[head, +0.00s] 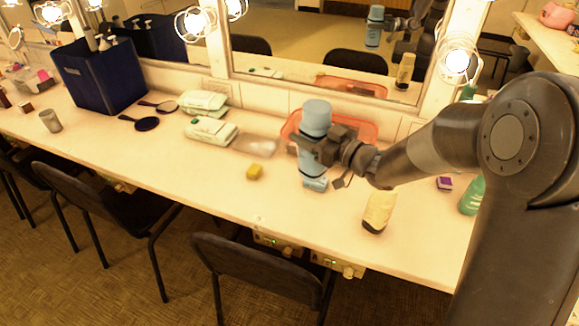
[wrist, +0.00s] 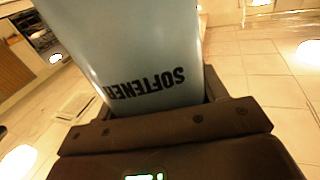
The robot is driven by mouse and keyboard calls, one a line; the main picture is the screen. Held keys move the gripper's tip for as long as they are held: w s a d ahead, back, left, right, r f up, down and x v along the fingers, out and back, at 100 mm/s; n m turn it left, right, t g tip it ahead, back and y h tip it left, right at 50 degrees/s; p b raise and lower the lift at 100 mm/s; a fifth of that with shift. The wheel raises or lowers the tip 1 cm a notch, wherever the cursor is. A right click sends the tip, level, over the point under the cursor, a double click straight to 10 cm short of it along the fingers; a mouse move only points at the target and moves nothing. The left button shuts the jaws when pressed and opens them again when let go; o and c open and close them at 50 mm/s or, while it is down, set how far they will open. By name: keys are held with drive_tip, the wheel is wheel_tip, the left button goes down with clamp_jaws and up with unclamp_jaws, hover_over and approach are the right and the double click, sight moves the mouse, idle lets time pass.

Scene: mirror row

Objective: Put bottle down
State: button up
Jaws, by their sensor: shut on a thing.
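A light blue bottle (head: 316,118) with a rounded top is held upright in my gripper (head: 318,150) over the pale counter (head: 225,177) in the head view. In the wrist view the bottle (wrist: 130,45) fills the upper middle and shows the word "SOFTENER" upside down. My gripper (wrist: 165,122) is shut around it.
An orange tray (head: 365,131) lies behind the bottle. White packs (head: 210,130) are farther left. A mirror (head: 300,45) backs the counter; the front edge left of the bottle is clear.

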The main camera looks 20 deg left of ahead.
wheel_tip(320, 180, down, 18)
idle(0.8)
drive_tip(key=o, duration=1.4)
drive_tip(key=shift+f, duration=0.1)
